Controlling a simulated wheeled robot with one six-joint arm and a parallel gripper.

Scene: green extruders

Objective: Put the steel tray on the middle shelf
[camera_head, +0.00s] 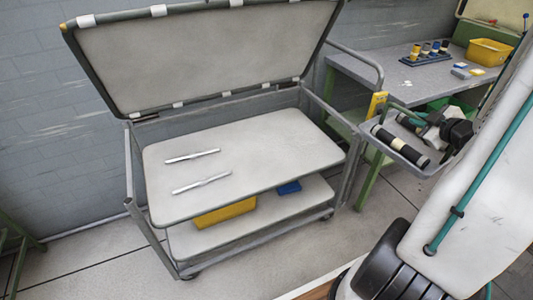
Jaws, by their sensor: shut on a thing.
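The steel tray (400,133) is a shallow grey tray at the right, carrying dark cylinders with pale bands (385,134). My gripper (431,124) is shut on the tray at its right side; the black wrist hides part of that side, and the fingertips are hard to make out. The tray is held in the air between the cart and the workbench. The middle shelf (270,150) of the grey cart is a pale board left of the tray, with two thin white strips (192,156) on its left part. Its right part is bare.
The cart's top panel (200,60) is tilted up behind the middle shelf. The lower shelf (270,220) holds a yellow bin (225,212) and a blue item (289,188). Cart posts and a curved handle (370,62) stand near the tray. A workbench (390,73) with a yellow box (489,51) is behind.

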